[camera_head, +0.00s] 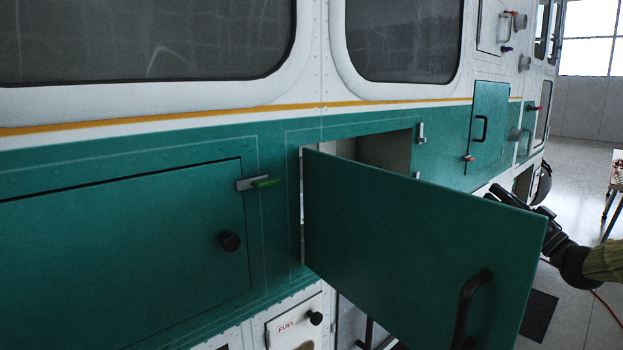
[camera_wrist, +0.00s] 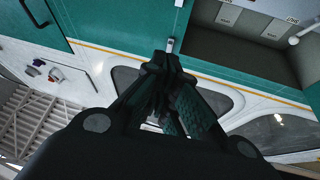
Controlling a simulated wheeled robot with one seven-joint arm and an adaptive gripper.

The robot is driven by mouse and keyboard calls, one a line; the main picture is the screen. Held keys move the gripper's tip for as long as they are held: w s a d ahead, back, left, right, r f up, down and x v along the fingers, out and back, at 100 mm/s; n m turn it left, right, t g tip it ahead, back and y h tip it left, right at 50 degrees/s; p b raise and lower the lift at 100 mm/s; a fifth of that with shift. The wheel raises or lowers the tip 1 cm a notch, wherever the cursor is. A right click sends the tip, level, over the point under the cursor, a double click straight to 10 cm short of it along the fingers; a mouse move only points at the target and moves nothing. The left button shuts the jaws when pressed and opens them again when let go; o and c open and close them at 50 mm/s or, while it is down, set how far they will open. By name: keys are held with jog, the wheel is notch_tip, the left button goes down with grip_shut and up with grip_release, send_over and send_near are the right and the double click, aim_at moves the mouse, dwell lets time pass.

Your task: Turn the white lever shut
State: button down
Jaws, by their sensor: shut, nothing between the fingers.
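The white lever (camera_head: 420,133) is a small pale latch on the green body panel, just right of the open compartment in the head view. It stands about upright there. In the wrist view it shows as a small pale piece (camera_wrist: 170,45) just beyond my fingertips; whether they touch it I cannot tell. My gripper (camera_wrist: 172,68) is shut and empty, with its fingertips together. In the head view my dark gripper and wrist show at the right, partly hidden behind the open green door (camera_head: 410,240). The compartment opening (camera_wrist: 235,55) is beside the lever.
The open door sticks out with a black handle (camera_head: 468,305) at its lower right. A smaller green door (camera_head: 488,125) is farther right. Open floor lies at far right.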

jog(key=s+a+r+n+g+y+b, duration=0.2)
jog(key=s+a+n+g, duration=0.2)
jog(key=a+n, duration=0.5)
jog(key=s+a+r+n+g+y+b, duration=0.1)
jog(key=s+a+r+n+g+y, duration=0.3)
jog(key=a, duration=1)
jog(key=s+a+n+g+b, duration=0.25)
jog(key=a+n, duration=0.45)
jog(key=a, duration=0.4)
jog(key=w+a+p, duration=0.6)
jog(key=a, duration=0.1)
jog(key=shift+f, duration=0.15)
jog(key=shift+d, duration=0.2)
jog(key=shift+a+f, duration=0.1)
jog(key=shift+w+d+m+b, duration=0.1)
jog(key=shift+d+m+b, duration=0.1)
jog(key=shift+m+b, duration=0.15)
